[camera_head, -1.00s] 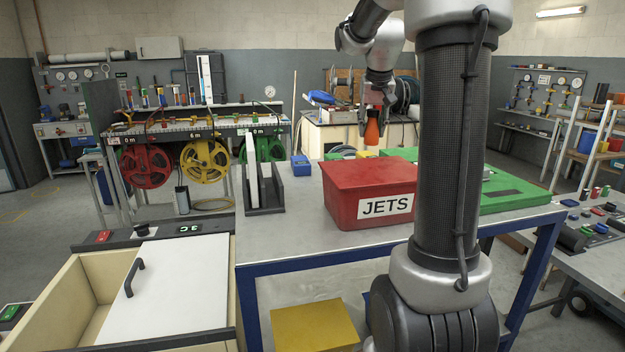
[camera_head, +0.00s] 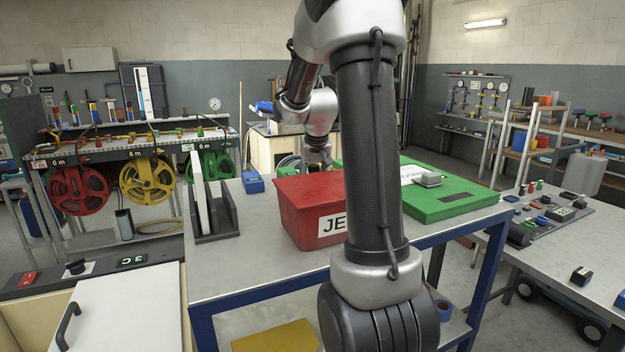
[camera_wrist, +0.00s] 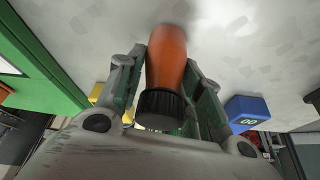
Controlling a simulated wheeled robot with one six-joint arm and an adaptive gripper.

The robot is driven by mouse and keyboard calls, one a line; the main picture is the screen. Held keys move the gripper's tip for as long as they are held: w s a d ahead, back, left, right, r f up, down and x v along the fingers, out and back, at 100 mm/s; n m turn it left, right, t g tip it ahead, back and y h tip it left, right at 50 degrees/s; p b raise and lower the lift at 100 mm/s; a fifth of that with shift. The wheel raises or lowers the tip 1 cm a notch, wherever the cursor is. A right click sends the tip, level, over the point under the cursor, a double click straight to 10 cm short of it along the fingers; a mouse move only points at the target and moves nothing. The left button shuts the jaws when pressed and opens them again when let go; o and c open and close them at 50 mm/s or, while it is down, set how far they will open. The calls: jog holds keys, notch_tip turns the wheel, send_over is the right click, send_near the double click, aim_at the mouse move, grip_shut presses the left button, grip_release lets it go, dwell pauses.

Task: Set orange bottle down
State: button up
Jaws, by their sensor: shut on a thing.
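The orange bottle (camera_wrist: 167,58) with a black cap (camera_wrist: 160,108) shows in the wrist view, with its cap end toward the camera. My gripper (camera_wrist: 165,82) is shut on it, with a finger on each side near the cap. In the head view my gripper (camera_head: 324,155) is low behind the red bin, and the bottle is hidden there. The grey tabletop (camera_head: 245,262) fills much of the wrist view background beyond the bottle. I cannot tell whether the bottle touches it.
The red bin (camera_head: 293,203) stands in front of my gripper. A green case (camera_head: 455,196) lies right of it. A small blue box (camera_head: 253,183) and a dark rack (camera_head: 214,215) are on the left. The tabletop between the rack and the bin is clear.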

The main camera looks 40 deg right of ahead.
jog(key=shift+f, duration=0.15)
jog(key=o, duration=1)
jog(key=shift+o, duration=0.2)
jog(key=v, duration=1.2)
jog(key=shift+s, duration=0.2)
